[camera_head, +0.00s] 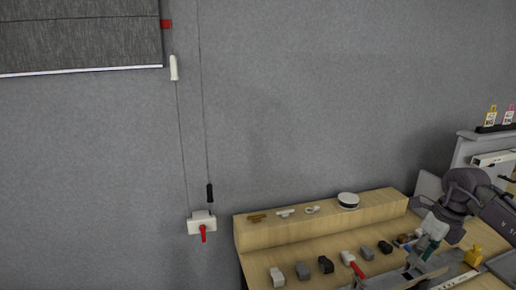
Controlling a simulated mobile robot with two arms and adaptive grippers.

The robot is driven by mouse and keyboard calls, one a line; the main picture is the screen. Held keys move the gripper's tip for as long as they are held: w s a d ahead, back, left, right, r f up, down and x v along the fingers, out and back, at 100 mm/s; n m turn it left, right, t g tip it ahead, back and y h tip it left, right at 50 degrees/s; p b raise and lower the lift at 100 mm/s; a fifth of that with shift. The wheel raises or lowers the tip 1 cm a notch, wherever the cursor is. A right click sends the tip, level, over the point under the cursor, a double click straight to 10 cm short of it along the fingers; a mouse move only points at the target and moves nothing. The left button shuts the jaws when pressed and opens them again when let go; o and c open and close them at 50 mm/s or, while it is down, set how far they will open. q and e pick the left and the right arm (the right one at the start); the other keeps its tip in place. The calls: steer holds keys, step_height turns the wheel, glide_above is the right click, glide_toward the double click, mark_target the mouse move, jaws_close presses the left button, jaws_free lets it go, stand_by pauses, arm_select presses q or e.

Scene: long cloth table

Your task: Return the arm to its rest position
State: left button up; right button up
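My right arm comes in at the right edge, over the right part of the wooden bench (312,262). My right gripper (412,268) is low in the picture, close above or among small items on the bench. It is small and partly cluttered by what lies around it, so I cannot tell whether its fingers are open or shut, or whether it holds anything. My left gripper is not in view.
Several small grey and black blocks (325,264) and a red-handled item (356,268) lie on the bench. A round white-topped object (348,200) sits on the raised back step. A wall box (202,222) with a red lever hangs left of the bench.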

steer(key=a+f+t+y, duration=0.25)
steer(key=a+y, duration=0.75)
steer(key=a, duration=1.7)
steer(key=s+a+r+m+t+y, duration=0.2)
steer(key=a+r+m+t+y, duration=0.2)
steer(key=a+r+m+t, duration=0.4)
steer(key=s+d+f+m+t+h, duration=0.1)
steer(key=s+d+f+m+h, duration=0.3)
steer(key=d+f+m+h, duration=0.65)
steer(key=s+d+f+m+t+h, duration=0.1)
steer(key=s+d+f+m+h, duration=0.4)
steer(key=m, duration=1)
steer(key=s+f+m+g, duration=0.2)
steer(key=s+f+g, duration=0.3)
steer(key=s, duration=0.6)
steer(key=s+f+m+g, duration=0.3)
steer(key=s+f+g, duration=0.25)
steer(key=s, duration=0.55)
step_height(320, 180, down, 28)
steer(key=s+g, duration=0.1)
steer(key=s, duration=0.1)
steer(key=s+d+f+g, duration=0.1)
steer(key=s+d+f, duration=0.2)
steer(key=s+f, duration=1.1)
steer(key=shift+s+d+f+n, duration=0.2)
steer(key=shift+s+f+n, duration=0.2)
steer(key=shift+s, duration=0.55)
